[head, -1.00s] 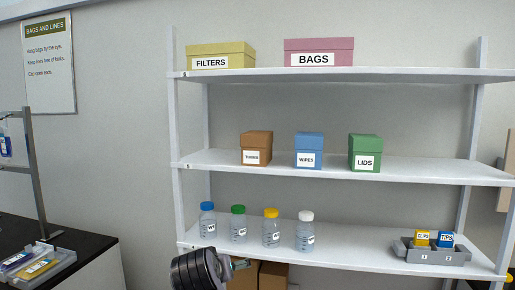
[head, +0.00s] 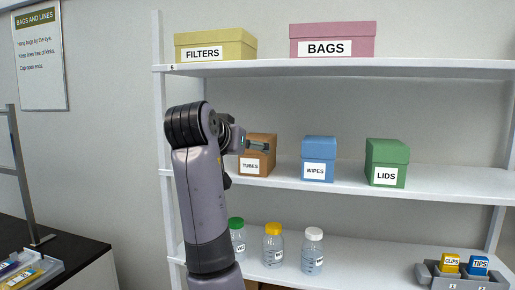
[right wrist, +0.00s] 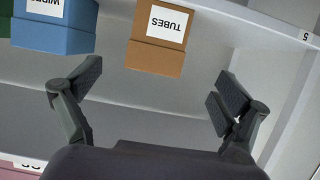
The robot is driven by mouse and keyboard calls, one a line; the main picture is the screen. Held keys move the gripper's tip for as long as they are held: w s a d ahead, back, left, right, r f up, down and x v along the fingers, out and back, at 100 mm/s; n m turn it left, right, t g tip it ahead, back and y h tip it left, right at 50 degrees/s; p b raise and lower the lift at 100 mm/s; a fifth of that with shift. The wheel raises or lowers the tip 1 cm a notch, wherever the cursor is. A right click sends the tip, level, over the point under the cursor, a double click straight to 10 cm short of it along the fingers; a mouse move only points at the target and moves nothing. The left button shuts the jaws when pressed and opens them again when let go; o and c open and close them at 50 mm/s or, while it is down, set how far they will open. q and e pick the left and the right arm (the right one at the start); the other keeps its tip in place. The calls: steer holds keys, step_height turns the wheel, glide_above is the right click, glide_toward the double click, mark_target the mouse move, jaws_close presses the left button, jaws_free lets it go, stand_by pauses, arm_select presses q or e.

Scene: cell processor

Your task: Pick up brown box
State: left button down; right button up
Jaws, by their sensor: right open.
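The brown box (head: 258,160), labelled TUBES, stands on the middle shelf (head: 340,181) near its left end. My right gripper (head: 257,146) is in front of the box's upper left part and hides some of it. In the right wrist view, which is upside down, the brown box (right wrist: 158,55) lies ahead of the right gripper (right wrist: 155,88). Its two fingers are spread wide and empty, apart from the box. My left gripper is not in view.
A blue WIPES box (head: 319,150) stands right of the brown box, with a green LIDS box (head: 387,152) beyond. FILTERS (head: 215,38) and BAGS (head: 332,32) boxes sit on the top shelf. Capped bottles (head: 273,249) and a grey holder (head: 465,281) are below.

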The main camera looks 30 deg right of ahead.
mark_target(252, 153)
steer(key=p+x, duration=0.1)
steer(key=x, duration=0.6)
steer(key=shift+s+p, duration=0.1)
steer(key=shift+p, duration=0.3)
steer(key=shift+w+d+f+p, duration=0.2)
steer(key=shift+w+d+p, duration=0.1)
steer(key=shift+w+d, duration=0.15)
steer(key=p+x, duration=0.2)
steer(key=x, duration=0.2)
steer(key=shift+d+f+p, duration=0.15)
steer(key=shift+d+p, duration=0.1)
steer(key=shift+p, duration=0.15)
steer(key=shift+w+d+f, duration=0.2)
steer(key=shift+d, duration=0.05)
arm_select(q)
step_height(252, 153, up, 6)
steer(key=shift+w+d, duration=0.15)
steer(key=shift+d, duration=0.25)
arm_select(e)
steer(key=shift+a, duration=0.1)
steer(key=shift+a, duration=0.1)
steer(key=shift+c, duration=0.9)
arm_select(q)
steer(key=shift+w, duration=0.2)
arm_select(e)
steer(key=c, duration=1.1)
